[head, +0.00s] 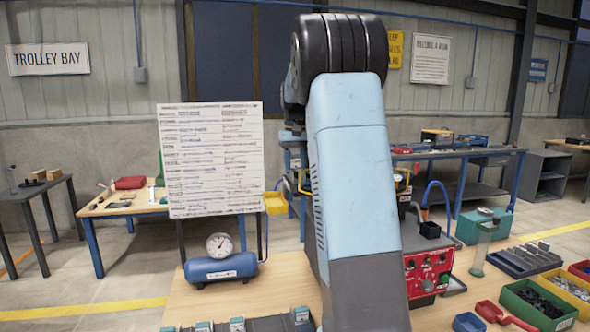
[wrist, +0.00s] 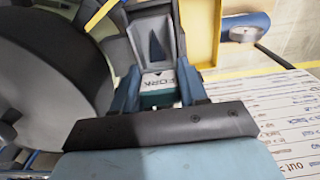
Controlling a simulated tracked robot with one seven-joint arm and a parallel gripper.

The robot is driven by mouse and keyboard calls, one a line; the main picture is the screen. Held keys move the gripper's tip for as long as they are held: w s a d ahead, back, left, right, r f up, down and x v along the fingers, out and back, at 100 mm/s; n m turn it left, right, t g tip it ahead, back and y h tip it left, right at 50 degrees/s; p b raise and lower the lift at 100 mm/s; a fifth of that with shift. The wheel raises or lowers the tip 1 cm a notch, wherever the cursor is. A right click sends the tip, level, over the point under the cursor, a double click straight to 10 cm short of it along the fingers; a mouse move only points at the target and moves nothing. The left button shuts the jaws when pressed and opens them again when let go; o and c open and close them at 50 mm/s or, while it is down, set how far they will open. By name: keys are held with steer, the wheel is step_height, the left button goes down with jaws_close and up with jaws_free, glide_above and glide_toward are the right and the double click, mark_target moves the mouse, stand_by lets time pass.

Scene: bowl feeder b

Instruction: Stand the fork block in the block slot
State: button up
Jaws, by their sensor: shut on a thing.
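My gripper (wrist: 158,92) is shut on the fork block (wrist: 158,82), a teal block with a pale label reading FORK, seen in the wrist view. The fingers press on its two sides. Just beyond it is a dark grey piece with a narrow pointed recess; I cannot tell whether it belongs to the block. In the head view the gripper and fork block are hidden behind my raised arm. A dark rack (head: 268,324) with several teal-and-grey blocks shows at the bottom edge, cut off. I cannot tell which place in it is the block slot.
A blue compressor tank (head: 222,269) with a gauge stands on the bench, left of my arm. A white written board (head: 212,160) stands behind it. On the right are a red control box (head: 428,275), a grey slotted rack (head: 524,260) and a green bin (head: 538,305).

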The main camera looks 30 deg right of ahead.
steer(key=shift+f, duration=0.6)
steer(key=o, duration=1.2)
